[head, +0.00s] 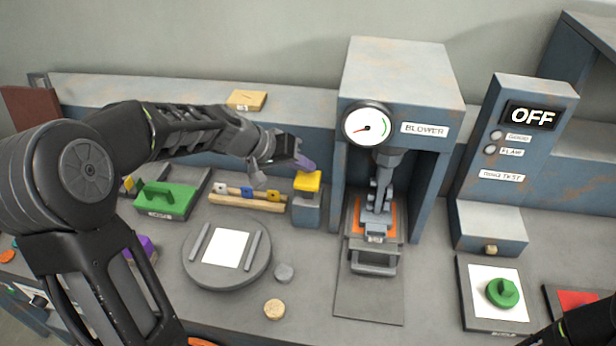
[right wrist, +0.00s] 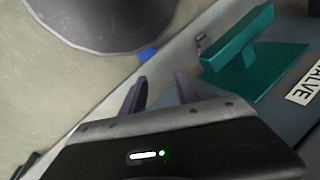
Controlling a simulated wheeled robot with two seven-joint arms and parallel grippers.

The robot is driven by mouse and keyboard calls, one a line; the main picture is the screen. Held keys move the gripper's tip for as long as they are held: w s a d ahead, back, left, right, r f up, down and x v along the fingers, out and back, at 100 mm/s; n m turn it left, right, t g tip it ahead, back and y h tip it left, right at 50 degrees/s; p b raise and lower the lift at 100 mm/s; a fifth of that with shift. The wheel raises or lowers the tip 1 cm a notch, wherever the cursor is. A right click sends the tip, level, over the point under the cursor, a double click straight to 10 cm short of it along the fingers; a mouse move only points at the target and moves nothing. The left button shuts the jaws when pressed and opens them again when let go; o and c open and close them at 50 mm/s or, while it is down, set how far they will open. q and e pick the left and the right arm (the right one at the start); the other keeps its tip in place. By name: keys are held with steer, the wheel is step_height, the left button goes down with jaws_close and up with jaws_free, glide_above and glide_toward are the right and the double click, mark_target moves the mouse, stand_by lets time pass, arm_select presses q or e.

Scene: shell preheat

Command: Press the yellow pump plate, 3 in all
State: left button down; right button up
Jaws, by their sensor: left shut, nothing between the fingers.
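The yellow pump plate (head: 308,181) sits on top of a small blue-grey block (head: 307,210), left of the blower housing. My left gripper (head: 305,164) is shut and empty, its purple fingertips right at the plate's upper rear edge. I cannot tell whether they touch it. The round gauge (head: 367,127) on the blower has its red needle pointing to the lower left, away from the green arc on its right. My right gripper (right wrist: 162,92) shows in the right wrist view with its fingers apart and nothing between them.
The blower housing (head: 402,80) stands right of the pump. A rack with coloured pieces (head: 248,199) and a green handled block (head: 165,199) lie left. A round grey plate (head: 200,275) is in front. The right panel display (head: 532,116) reads OFF. A teal handle (right wrist: 240,45) is near my right gripper.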

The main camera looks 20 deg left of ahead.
mark_target(306, 179)
arm_select(q)
steer(key=shift+f+b, duration=0.45)
steer(key=shift+b, duration=0.2)
steer(key=shift+f+b, duration=1.7)
steer(key=shift+b, duration=0.2)
stand_by(1.4)
steer(key=shift+r, duration=0.15)
stand_by(0.3)
steer(key=shift+r+p, duration=1.25)
steer(key=shift+r, duration=0.75)
steer(key=shift+r+p, duration=1.65)
steer(key=shift+r, duration=0.85)
